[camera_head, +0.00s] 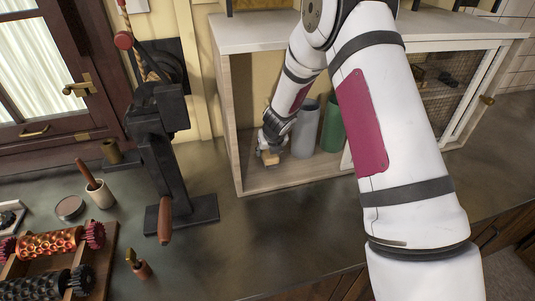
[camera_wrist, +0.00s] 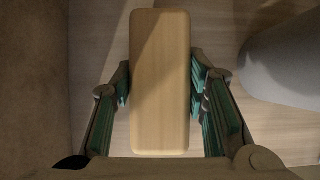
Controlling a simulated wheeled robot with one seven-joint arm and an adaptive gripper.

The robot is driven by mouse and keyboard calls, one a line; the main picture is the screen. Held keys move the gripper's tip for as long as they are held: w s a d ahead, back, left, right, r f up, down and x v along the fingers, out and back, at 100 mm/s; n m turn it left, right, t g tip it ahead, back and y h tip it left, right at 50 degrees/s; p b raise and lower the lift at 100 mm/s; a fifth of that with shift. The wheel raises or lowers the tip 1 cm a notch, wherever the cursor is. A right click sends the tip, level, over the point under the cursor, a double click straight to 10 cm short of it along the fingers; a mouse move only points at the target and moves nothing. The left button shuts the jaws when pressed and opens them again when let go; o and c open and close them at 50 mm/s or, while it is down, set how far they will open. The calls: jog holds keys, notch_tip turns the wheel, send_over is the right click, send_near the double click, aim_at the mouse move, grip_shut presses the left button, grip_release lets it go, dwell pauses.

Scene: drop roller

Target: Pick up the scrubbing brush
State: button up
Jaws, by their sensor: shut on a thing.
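The scrubbing brush (camera_wrist: 160,85) shows in the wrist view as a pale wooden block with rounded corners. Its bristles are hidden. My gripper (camera_wrist: 160,92) has its two green-padded fingers against the block's left and right long sides, shut on it. In the head view my gripper (camera_head: 268,150) is inside the open left part of the wooden cabinet (camera_head: 235,130), close to its floor. The small wooden brush (camera_head: 270,158) shows there at the fingertips. I cannot tell whether the brush touches the cabinet floor.
A grey cylinder (camera_head: 306,128) stands just right of my gripper, with a green cylinder (camera_head: 332,125) beyond it. The cabinet's side wall is close on the left. A black hand-cranked machine (camera_head: 160,140) and patterned rollers (camera_head: 50,243) stand at left. The front counter is mostly clear.

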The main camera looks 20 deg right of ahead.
jog(key=shift+r+b, duration=0.3)
jog(key=shift+r, duration=0.9)
jog(key=shift+s, duration=0.6)
jog(key=s+a+r+b, duration=0.1)
jog(key=s+a, duration=0.1)
jog(key=s, duration=1.2)
jog(key=shift+s+a+r, duration=0.2)
jog(key=shift+s+a, duration=0.1)
jog(key=shift+a, duration=0.05)
jog(key=o, duration=0.7)
jog(key=c, duration=0.4)
jog(key=shift+s, duration=0.1)
